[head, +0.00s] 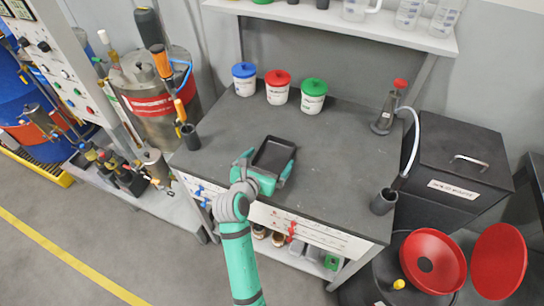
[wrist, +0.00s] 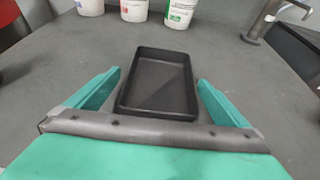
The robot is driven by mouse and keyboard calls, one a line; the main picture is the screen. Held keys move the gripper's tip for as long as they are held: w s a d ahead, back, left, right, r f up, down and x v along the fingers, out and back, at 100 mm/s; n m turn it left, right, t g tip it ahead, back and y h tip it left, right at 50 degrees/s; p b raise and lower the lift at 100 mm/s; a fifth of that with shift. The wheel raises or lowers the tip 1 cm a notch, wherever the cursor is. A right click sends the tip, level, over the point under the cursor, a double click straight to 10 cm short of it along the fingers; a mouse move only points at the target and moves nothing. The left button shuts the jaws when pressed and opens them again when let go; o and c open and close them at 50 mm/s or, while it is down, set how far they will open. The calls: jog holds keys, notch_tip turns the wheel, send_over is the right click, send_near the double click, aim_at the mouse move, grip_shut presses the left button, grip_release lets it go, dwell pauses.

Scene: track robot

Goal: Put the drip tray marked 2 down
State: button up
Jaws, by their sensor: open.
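A black rectangular drip tray (head: 274,155) lies on the dark grey bench top (head: 345,165), near its front edge left of centre. It also shows in the wrist view (wrist: 158,108), flat on the bench, with its inside empty. No number shows on it from here. My gripper (head: 266,166) is open, with its green fingers on either side of the near part of the tray. In the wrist view (wrist: 157,95) a gap shows between each finger and the tray's sides.
White tubs with blue (head: 244,71), red (head: 277,78) and green (head: 313,87) lids stand at the back of the bench. A red-knobbed dispenser (head: 385,112) and a dark cup (head: 383,202) stand at the right. The bench right of the tray is clear.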

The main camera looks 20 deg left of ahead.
jog(key=v, duration=0.9)
jog(key=shift+a, duration=0.1)
jog(key=shift+w, duration=0.1)
